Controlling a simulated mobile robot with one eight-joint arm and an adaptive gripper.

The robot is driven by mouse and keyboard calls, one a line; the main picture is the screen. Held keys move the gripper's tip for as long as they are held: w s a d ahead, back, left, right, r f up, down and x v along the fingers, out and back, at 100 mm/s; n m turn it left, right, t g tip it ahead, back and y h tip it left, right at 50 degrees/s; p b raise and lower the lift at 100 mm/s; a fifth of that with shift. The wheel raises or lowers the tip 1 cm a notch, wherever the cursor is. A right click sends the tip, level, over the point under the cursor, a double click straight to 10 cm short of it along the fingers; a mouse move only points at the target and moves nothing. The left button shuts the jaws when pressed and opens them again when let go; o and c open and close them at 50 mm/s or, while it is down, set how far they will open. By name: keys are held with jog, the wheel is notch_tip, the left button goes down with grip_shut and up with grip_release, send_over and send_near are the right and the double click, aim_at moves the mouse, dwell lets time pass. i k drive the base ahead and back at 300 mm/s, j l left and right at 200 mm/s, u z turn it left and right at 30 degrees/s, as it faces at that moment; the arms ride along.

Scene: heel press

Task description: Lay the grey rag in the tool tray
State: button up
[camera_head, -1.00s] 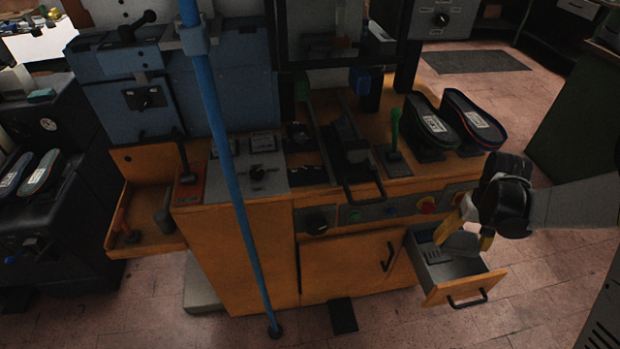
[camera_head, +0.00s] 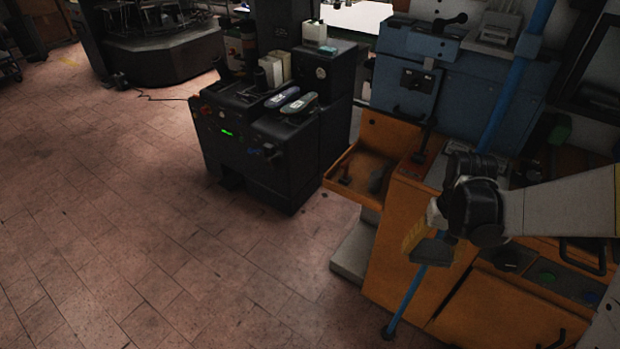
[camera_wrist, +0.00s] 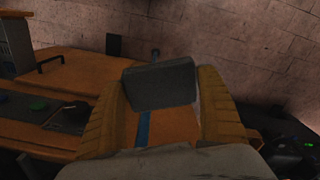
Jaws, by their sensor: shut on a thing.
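The grey rag (camera_head: 433,250) is a flat dark grey piece held between the yellow-orange fingers of my gripper (camera_head: 424,243). In the wrist view the rag (camera_wrist: 160,84) spans the gap between both finger pads. My gripper is shut on it and holds it in the air in front of the orange cabinet, near the blue pole. The tool tray (camera_head: 349,193) is an orange open tray on the cabinet's left side, with a raised back panel. It lies left of and beyond my gripper in the head view. A few tools lie in it.
The blue pole (camera_head: 408,297) stands close by my gripper. A dark machine (camera_head: 263,160) with shoe soles on it stands left of the tray. A pale block (camera_head: 353,250) is on the floor below the tray. The tiled floor at left is clear.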

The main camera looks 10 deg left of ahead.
aim_at(363, 161)
jog(key=i+j+u, duration=0.2)
jog(key=u, duration=0.25)
jog(key=i+j+u, duration=0.25)
jog(key=u, duration=0.2)
jog(key=i+j+u, duration=0.1)
jog(key=i+u, duration=0.2)
jog(key=u, duration=0.15)
jog(key=i+z, duration=0.2)
jog(key=z, duration=0.2)
jog(key=i+j+z, duration=0.1)
jog(key=z, duration=0.3)
jog(key=i+j+z, duration=0.15)
jog(key=z, duration=0.25)
jog(key=i+j+z, duration=0.25)
jog(key=z, duration=0.2)
jog(key=i+l+z, duration=0.4)
jog(key=k+l, duration=0.05)
jog(key=l, duration=0.05)
